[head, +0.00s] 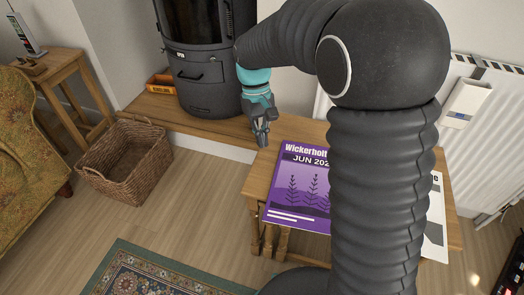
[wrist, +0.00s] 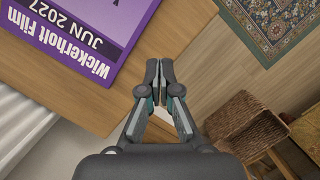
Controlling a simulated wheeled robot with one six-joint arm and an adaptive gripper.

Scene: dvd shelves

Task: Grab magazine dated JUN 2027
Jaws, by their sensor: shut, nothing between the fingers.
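The purple magazine (head: 295,190) lies flat on the small wooden table in the head view, partly hidden behind my arm. Its header reads "Wickerholt" and "JUN 202", with the rest covered. In the wrist view the magazine (wrist: 75,35) is at the upper left and reads "Wickerholt Film" and "JUN 2027". My gripper (head: 262,140) is at the table's far left corner, left of the magazine and apart from it. In the wrist view my gripper (wrist: 158,70) points past the magazine's edge, shut and empty.
A white magazine (head: 436,215) shows partly behind my arm on the wooden table (head: 258,185). A wicker basket (head: 128,160) stands on the floor at left. A black stove (head: 205,60) stands behind on a wooden ledge. A radiator (head: 485,130) is at right and a patterned rug (head: 160,275) in front.

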